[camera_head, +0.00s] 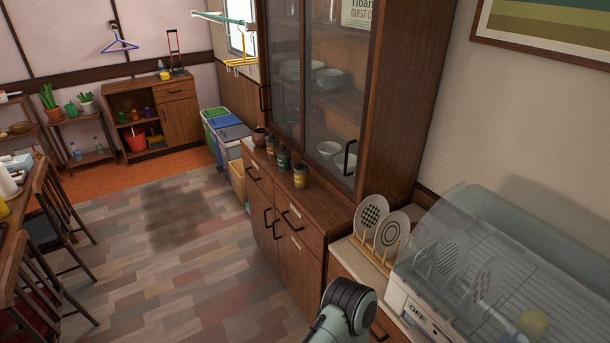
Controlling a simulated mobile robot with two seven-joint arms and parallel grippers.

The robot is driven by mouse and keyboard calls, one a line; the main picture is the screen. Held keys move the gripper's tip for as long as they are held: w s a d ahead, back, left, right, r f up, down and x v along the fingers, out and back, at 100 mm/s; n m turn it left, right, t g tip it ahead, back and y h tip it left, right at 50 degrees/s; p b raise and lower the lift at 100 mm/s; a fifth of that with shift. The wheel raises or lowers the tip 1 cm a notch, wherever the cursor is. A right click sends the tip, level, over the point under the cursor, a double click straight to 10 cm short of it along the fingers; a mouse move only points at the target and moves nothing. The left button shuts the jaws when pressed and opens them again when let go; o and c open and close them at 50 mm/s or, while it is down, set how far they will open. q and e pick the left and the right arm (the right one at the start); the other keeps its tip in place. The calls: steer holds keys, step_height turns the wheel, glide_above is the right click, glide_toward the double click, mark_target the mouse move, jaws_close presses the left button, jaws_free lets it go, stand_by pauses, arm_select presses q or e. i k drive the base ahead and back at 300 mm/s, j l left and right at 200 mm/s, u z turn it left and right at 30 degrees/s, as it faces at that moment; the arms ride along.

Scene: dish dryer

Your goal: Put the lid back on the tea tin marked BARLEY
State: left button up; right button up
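Several small tins stand in a row on the wooden cabinet's counter ledge (318,208). The nearest is a yellowish tin (300,176). Behind it are a dark green tin (284,159) and a brownish tin (271,145). Their labels are too small to read, so I cannot tell which is marked BARLEY. I cannot make out a loose lid. Part of one of my arms shows at the bottom, but neither gripper is in view.
A brown pot (259,137) stands at the ledge's far end. A glass-door cupboard (320,90) rises behind the tins. Plates stand in a wooden rack (366,250) beside a clear-lidded dish dryer (395,297). Chairs stand at left; the floor (170,270) between is clear.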

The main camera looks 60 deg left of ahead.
mark_target(301, 176)
steer(key=u, duration=2.1)
steer(key=i+j+z, duration=0.15)
steer(key=j, duration=0.2)
steer(key=i+j+z, duration=0.1)
steer(key=j, duration=0.3)
steer(key=i+j+z, duration=0.15)
steer(key=j, duration=0.25)
steer(key=j+z, duration=0.15)
steer(key=j, duration=0.25)
steer(key=z, duration=0.9)
steer(key=j+z, duration=0.2)
steer(key=z, duration=0.25)
steer(key=i+j+z, duration=0.1)
steer(key=j+z, duration=0.2)
steer(key=z, duration=0.2)
steer(key=j+z, duration=0.25)
steer(key=z, duration=0.2)
steer(key=k+j+z, duration=0.1)
steer(key=j+z, duration=0.15)
steer(key=k+j+z, duration=0.15)
steer(key=j+z, duration=0.15)
steer(key=k+j+z, duration=0.25)
steer(key=i+j, duration=0.1)
